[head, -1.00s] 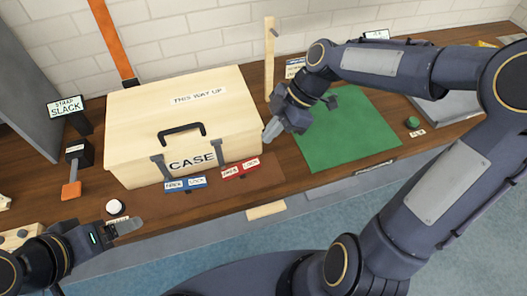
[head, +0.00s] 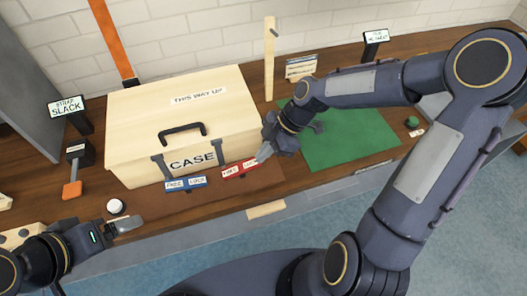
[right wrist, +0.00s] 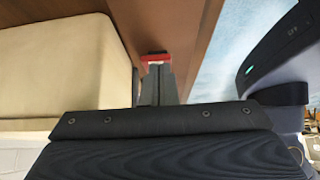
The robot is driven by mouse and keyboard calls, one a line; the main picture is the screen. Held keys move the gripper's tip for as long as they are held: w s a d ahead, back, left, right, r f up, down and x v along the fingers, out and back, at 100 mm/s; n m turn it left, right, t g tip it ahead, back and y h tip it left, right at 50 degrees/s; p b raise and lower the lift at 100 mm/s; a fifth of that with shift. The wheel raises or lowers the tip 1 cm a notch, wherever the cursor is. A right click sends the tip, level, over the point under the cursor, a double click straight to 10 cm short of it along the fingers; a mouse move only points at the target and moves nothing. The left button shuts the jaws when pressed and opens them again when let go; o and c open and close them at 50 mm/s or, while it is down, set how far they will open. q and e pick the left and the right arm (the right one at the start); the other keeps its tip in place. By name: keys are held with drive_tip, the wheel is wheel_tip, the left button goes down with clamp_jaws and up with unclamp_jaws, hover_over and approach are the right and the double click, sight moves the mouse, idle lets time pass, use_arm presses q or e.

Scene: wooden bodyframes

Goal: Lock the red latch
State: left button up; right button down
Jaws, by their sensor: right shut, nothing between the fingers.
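The red latch (head: 239,170) is a red plate with two white labels at the lower front of the cream case (head: 128,140), right of the blue latch plate (head: 186,184). My right gripper (head: 264,154) is shut and empty, its tips at or very near the right end of the red plate; contact cannot be told. In the right wrist view the red latch (right wrist: 156,58) shows just beyond the fingertips (right wrist: 158,72). The gripper covers part of the right label. My left gripper (head: 128,225) is at the lower left, away from the case; its finger gap is not clear.
A green mat (head: 350,140) lies right of the case. A wooden post (head: 269,60) stands behind my right gripper. A white round button (head: 116,206) is near my left gripper, and a black stand with an orange lever (head: 72,188) is left of the case.

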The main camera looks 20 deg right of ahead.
drive_tip(key=f+y+b, duration=0.1)
drive_tip(key=d+f+y+b, duration=0.1)
drive_tip(key=b, duration=0.1)
drive_tip(key=f+y+b, duration=0.1)
drive_tip(key=b, duration=0.1)
drive_tip(key=shift+d+f+y, duration=0.15)
drive_tip(key=shift+d+y, duration=0.1)
drive_tip(key=shift+y, duration=0.15)
drive_tip(key=shift+f+b, duration=0.1)
drive_tip(key=shift+b, duration=0.2)
drive_tip(key=shift+r, duration=0.3)
drive_tip(key=shift+p, duration=0.3)
drive_tip(key=shift+r+p, duration=0.45)
drive_tip(key=shift+r, duration=0.3)
